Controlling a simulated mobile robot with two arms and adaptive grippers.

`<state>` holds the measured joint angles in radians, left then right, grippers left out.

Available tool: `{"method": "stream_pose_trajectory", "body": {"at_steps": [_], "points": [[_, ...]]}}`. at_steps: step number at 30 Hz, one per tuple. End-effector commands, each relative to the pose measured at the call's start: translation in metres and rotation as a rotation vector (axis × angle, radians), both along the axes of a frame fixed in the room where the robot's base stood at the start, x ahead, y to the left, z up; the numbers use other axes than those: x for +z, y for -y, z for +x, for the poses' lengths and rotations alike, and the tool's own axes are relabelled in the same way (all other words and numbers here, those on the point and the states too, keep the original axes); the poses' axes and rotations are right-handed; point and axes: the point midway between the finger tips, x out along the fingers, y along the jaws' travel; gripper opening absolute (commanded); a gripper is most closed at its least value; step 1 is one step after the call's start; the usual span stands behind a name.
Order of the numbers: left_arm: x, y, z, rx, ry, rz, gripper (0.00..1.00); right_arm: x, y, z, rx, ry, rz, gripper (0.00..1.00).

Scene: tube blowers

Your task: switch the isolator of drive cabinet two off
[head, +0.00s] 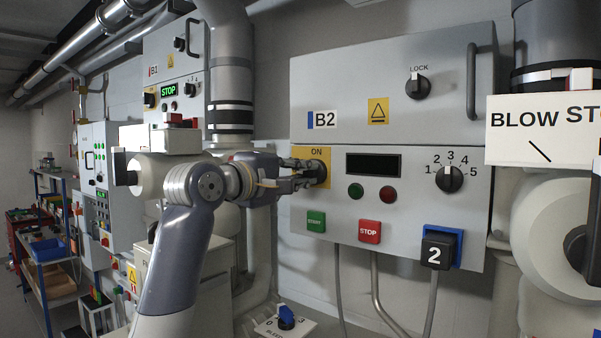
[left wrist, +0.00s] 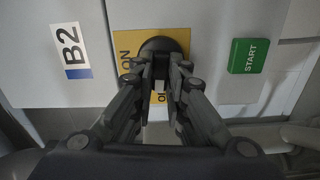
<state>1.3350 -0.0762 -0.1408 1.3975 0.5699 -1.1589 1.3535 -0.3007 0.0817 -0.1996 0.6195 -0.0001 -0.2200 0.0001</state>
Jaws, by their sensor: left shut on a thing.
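Drive cabinet two (head: 340,228) is the grey box labelled B2 on the wall in the middle of the head view. Its isolator (head: 318,171) is a round black knob on a yellow plate (head: 325,154) marked ON at the top. My left gripper (head: 312,172) reaches in from the left and is shut on the isolator knob. In the left wrist view the fingers (left wrist: 161,72) close on the grip of the black knob (left wrist: 163,46). They hide part of the yellow plate and most of its lower lettering. My right gripper is not in view.
Below the isolator are a green START button (head: 316,221) and a red STOP button (head: 370,231). The display (head: 373,164) is dark. A numbered selector (head: 449,178) sits to the right. A LOCK knob (head: 418,86) and door handle (head: 472,82) are above. Cabinet B1 (head: 165,62) stands left.

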Motion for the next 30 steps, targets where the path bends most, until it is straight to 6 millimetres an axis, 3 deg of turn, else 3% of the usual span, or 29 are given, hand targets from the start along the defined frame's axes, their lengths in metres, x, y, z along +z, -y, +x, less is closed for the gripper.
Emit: {"method": "stream_pose_trajectory", "body": {"at_steps": [24, 25, 27, 30], "points": [[-0.0017, -0.0012, 0.0006, 0.002, -0.072, -0.098, 0.0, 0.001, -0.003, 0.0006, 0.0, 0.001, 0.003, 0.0], [-0.0017, -0.0012, 0.0006, 0.002, -0.072, -0.097, 0.18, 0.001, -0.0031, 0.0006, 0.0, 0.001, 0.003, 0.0], [-0.0018, -0.001, 0.0006, 0.002, -0.072, -0.097, 0.33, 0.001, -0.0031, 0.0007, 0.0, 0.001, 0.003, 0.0], [-0.0017, -0.0008, 0.0004, 0.001, -0.071, -0.097, 0.33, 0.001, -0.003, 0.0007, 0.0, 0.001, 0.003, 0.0]]}}
